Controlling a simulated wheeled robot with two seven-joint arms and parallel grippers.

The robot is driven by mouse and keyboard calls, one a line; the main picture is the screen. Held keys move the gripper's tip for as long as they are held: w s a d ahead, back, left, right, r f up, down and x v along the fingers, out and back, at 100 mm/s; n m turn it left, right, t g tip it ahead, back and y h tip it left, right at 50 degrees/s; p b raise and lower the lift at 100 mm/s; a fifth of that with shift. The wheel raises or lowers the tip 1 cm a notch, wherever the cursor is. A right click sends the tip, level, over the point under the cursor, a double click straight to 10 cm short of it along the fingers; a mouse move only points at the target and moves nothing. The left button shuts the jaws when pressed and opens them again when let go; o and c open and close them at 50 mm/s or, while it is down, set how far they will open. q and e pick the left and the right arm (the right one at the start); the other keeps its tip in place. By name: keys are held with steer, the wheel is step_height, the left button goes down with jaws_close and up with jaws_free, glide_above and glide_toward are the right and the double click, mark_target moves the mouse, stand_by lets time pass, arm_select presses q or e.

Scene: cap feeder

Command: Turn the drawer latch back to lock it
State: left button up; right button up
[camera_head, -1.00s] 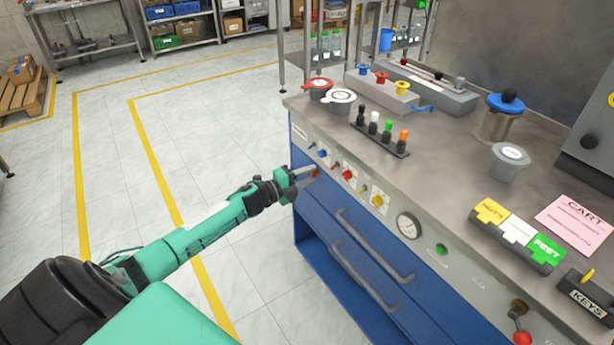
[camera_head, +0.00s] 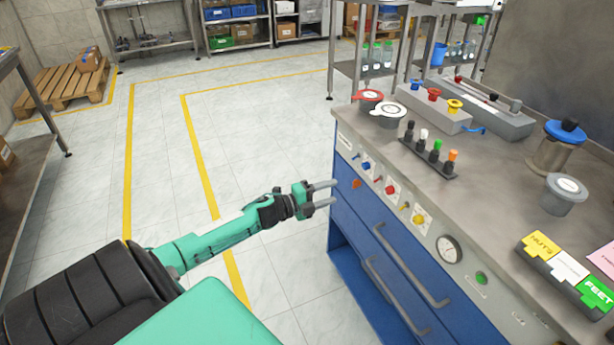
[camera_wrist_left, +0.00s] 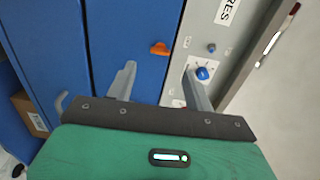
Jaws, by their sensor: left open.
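The orange drawer latch (camera_head: 356,183) is on the blue cabinet front, near the left end of the upper drawer (camera_head: 378,232). In the left wrist view the latch (camera_wrist_left: 160,48) lies just beyond the fingertips, between them across the picture. My left gripper (camera_head: 333,192) is open and empty, pointing at the cabinet a little short of the latch; its two fingers also show in the wrist view (camera_wrist_left: 159,70). Nothing shows it touching the latch. My right gripper is not in view.
Blue, red and yellow knobs line the grey panel above the drawers; the blue knob (camera_wrist_left: 203,73) is close to one finger in the wrist view. A gauge (camera_head: 449,249) and drawer handles (camera_head: 410,265) are farther right. The floor left of the cabinet is clear.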

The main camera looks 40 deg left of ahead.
arm_select(q)
steer(key=v, duration=0.6)
steer(key=shift+s+a, duration=0.15)
steer(key=shift+s, duration=0.15)
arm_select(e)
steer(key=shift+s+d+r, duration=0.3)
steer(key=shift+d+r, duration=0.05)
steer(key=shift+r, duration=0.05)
